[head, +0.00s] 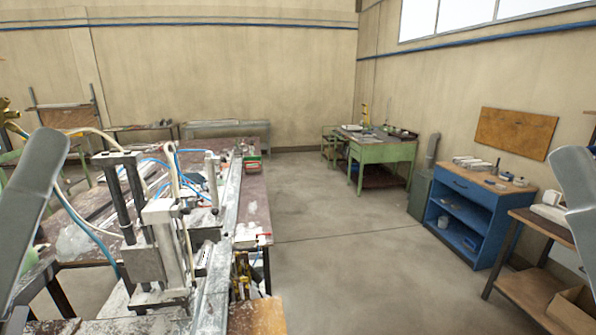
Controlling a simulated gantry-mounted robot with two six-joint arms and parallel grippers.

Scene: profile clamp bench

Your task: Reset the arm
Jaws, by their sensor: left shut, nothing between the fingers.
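A small brass-coloured end, seemingly my left gripper (10,113), shows at the left edge and is partly cut off by the frame. It is shut and empty, apart from the bench and everything on it. A grey link of my left arm rises in front at the lower left. A grey link of my right arm shows at the right edge, but I cannot make out the right gripper's fingers. The clamp fixture (160,240) stands on the profile bench (255,205) at the lower left, with black columns, a pale block and blue hoses.
A green table (385,152) with tools stands at the back. A blue cabinet (480,205) and a wooden shelf bench (525,262) stand along the right wall. The concrete floor (350,250) between them is clear.

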